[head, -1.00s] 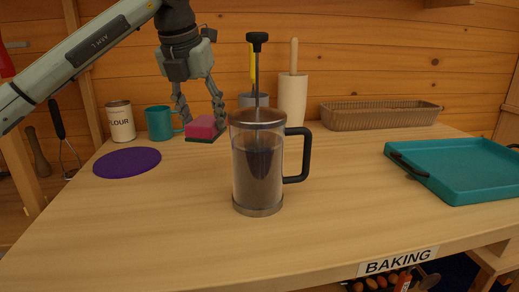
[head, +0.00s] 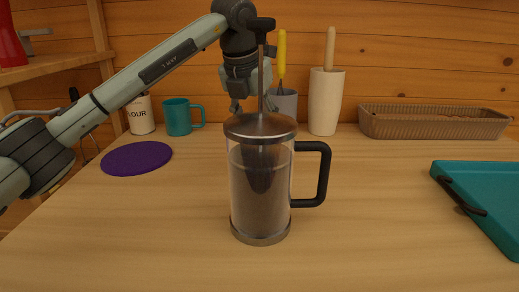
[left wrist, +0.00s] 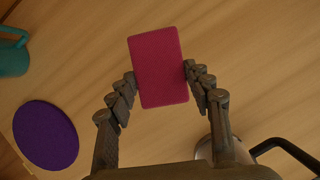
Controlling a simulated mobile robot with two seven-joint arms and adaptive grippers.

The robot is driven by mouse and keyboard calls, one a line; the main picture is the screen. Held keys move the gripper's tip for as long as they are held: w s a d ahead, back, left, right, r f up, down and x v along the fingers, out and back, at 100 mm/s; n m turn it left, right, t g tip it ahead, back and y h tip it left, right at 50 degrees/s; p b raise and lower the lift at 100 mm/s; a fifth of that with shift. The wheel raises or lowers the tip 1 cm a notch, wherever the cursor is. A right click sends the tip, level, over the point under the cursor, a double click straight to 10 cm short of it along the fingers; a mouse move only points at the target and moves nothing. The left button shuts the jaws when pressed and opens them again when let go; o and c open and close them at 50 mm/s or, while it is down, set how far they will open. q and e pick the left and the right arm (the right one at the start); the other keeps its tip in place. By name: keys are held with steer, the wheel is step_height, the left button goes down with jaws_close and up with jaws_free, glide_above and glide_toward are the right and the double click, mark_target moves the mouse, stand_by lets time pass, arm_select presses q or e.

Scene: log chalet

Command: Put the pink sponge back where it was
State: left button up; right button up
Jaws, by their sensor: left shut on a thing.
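The pink sponge (left wrist: 159,68) shows in the left wrist view, pinched between the two fingers of my left gripper (left wrist: 159,76). In the head view my left gripper (head: 247,104) points down behind the French press (head: 258,190), which hides the sponge and part of the fingers. I cannot tell how high the sponge is above the table. The French press stands upright in front, its black handle to the right. My right gripper is in neither view.
A purple round mat (head: 137,158), a teal mug (head: 178,118) and a flour tin (head: 140,115) are at left. A grey pot with a yellow-handled whisk (head: 282,70), a rolling-pin crock (head: 326,100) and a ribbed basket (head: 432,121) line the back. A teal tray (head: 490,190) is right.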

arm_select(q)
steer(key=shift+f, duration=0.7)
step_height(320, 180, down, 3)
steer(key=shift+f, duration=0.2)
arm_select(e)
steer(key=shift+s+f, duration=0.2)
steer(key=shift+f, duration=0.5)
arm_select(q)
steer(key=shift+f, duration=0.1)
steer(key=o, duration=0.8)
steer(key=shift+o, duration=1.1)
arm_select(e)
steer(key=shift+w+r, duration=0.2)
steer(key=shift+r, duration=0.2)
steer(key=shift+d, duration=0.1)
